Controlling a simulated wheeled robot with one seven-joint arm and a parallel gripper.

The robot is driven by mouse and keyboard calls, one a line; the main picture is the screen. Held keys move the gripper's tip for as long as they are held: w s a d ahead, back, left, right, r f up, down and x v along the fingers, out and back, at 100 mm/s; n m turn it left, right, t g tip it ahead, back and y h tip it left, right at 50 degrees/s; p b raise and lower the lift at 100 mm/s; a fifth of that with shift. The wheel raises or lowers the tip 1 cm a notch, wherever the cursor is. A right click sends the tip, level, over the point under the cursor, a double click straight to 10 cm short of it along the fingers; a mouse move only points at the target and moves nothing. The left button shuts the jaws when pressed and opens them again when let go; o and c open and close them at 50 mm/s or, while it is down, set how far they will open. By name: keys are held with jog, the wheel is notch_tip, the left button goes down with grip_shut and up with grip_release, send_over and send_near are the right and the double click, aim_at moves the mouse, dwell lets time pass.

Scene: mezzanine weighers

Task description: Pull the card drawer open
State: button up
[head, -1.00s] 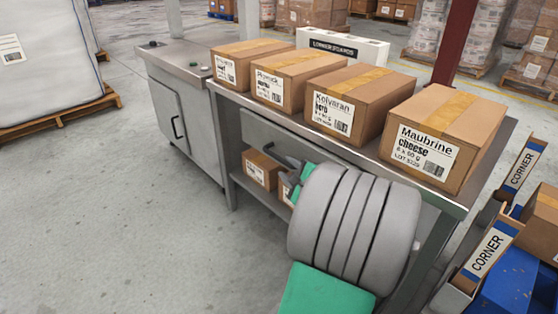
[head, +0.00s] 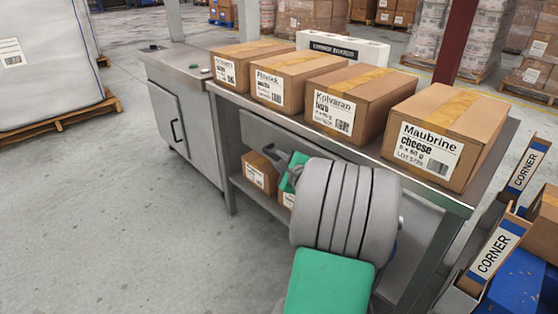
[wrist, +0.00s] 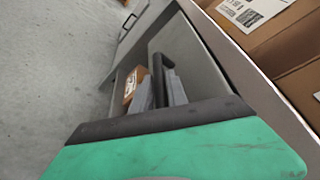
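The card drawer (head: 268,129) is a grey front panel under the top of the steel bench, and it looks flush with the bench. In the wrist view its grey face (wrist: 187,60) is right of the fingers. A dark bar handle (wrist: 159,82) stands out from it. My gripper (head: 283,168) is low in front of the panel, and my arm hides much of it in the head view. In the wrist view the grey fingers of my gripper (wrist: 160,92) lie on either side of the bar. Whether both touch it is unclear.
Several labelled cartons stand on the bench top (head: 452,200). Small cartons (head: 258,172) sit on the lower shelf. A steel cabinet (head: 180,115) adjoins at left. Corner boards (head: 492,255) and a blue crate (head: 518,292) crowd the right. The floor at front left is clear.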

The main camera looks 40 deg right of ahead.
grip_shut()
dwell(1.0)
